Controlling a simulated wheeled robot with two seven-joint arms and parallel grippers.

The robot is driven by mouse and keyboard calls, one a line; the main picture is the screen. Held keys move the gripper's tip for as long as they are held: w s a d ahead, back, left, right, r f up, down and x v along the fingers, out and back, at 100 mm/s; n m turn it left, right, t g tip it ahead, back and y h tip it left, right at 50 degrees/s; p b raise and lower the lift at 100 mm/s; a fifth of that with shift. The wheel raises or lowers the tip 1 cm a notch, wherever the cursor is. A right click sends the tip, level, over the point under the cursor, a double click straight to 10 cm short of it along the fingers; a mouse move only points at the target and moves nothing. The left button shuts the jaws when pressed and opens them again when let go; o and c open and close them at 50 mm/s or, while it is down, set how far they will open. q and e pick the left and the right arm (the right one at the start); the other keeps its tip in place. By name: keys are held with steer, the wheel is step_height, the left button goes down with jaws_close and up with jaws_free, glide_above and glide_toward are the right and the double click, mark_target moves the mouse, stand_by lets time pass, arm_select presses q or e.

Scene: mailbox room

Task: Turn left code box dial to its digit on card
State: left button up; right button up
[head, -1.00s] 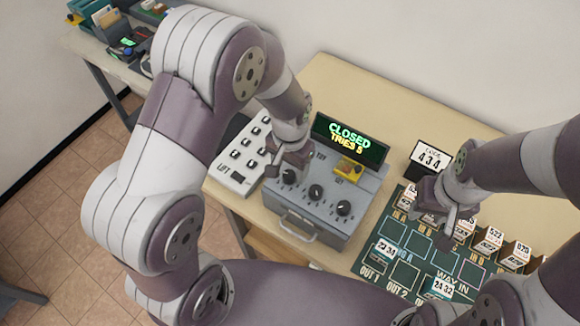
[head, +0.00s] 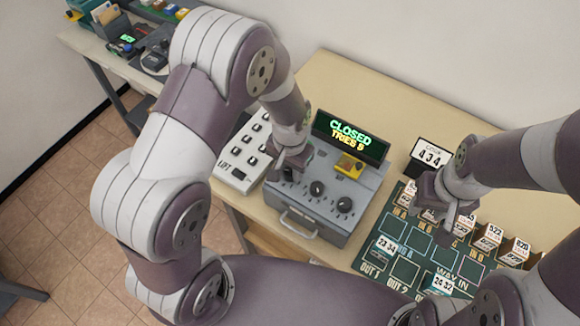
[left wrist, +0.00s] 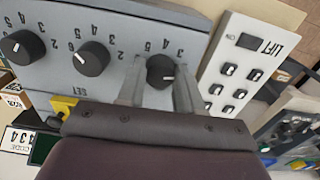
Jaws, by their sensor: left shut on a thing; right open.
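The grey code box (head: 345,205) stands on the table with a row of three black dials on top. Its display (head: 347,137) reads CLOSED above a TRIES line. The card (head: 432,154) behind it reads 434. My left gripper (head: 288,172) is at the left dial. In the left wrist view its two fingers stand on either side of the left dial (left wrist: 160,70), gripping it. The middle dial (head: 317,188) and right dial (head: 344,204) are free. My right gripper (head: 437,215) is open and empty above the green mat.
A yellow SET switch (head: 349,166) is on the box top. A green mat (head: 388,268) with several small numbered boxes lies to the right. The table behind is clear.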

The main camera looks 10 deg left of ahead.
arm_select(q)
steer(key=n, duration=0.3)
steer(key=shift+p, duration=0.4)
steer(key=n, duration=0.4)
steer(key=shift+n+p, duration=0.4)
steer(key=n, duration=0.4)
steer(key=shift+p, duration=0.3)
steer(key=shift+n, duration=1.7)
steer(key=o, duration=1)
steer(key=shift+o, duration=0.2)
